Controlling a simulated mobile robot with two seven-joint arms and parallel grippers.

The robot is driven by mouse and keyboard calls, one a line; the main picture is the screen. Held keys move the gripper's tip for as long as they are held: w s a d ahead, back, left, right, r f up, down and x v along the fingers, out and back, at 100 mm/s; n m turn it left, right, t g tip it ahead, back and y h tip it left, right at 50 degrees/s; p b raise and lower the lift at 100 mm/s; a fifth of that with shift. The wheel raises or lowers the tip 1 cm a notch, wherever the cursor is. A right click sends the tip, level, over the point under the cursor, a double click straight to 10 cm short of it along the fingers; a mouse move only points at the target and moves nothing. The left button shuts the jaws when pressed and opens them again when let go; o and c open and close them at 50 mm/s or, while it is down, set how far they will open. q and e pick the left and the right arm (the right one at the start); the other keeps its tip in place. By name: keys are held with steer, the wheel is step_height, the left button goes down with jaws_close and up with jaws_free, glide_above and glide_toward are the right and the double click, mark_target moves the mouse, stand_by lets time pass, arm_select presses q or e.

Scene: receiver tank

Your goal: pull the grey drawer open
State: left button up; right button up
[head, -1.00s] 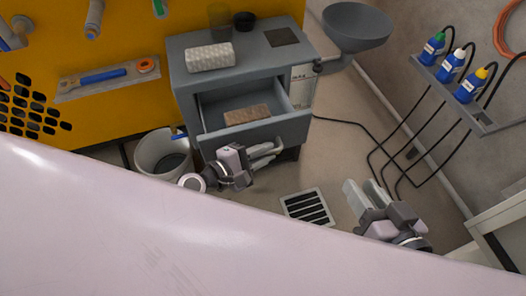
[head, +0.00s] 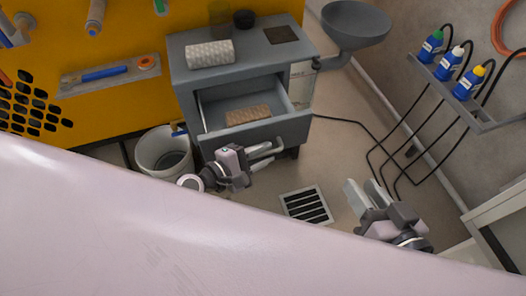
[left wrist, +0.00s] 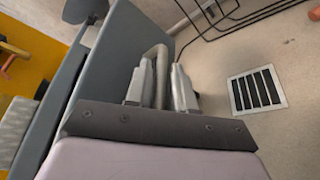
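The grey drawer (head: 255,133) stands pulled out of the grey cabinet (head: 187,110), with its inside showing in the head view. A brown block (head: 248,115) lies in it. The drawer front also shows in the left wrist view (left wrist: 115,65). My left gripper (head: 266,153) is at the drawer front. In the left wrist view its two fingers (left wrist: 161,88) lie close on either side of the bar handle (left wrist: 161,65) and appear shut on it. My right gripper (head: 364,190) is open and empty, over the floor to the right.
A white bin (head: 148,153) stands left of the cabinet. A floor drain (head: 306,205) lies between my grippers. A grey funnel basin (head: 356,22) is at the cabinet's right. Cables hang below a wall shelf (head: 488,122) with several blue bottles.

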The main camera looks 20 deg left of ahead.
arm_select(q)
steer(key=v, duration=0.5)
steer(key=shift+s+a+f+b, duration=0.1)
steer(key=shift+s+a+b, duration=0.1)
steer(key=shift+s+b, duration=0.15)
steer(key=shift+s+a+r, duration=0.2)
steer(key=shift+s+a, duration=0.1)
steer(key=shift+s, duration=0.05)
arm_select(e)
steer(key=shift+d+r, duration=0.1)
steer(key=shift+d, duration=0.2)
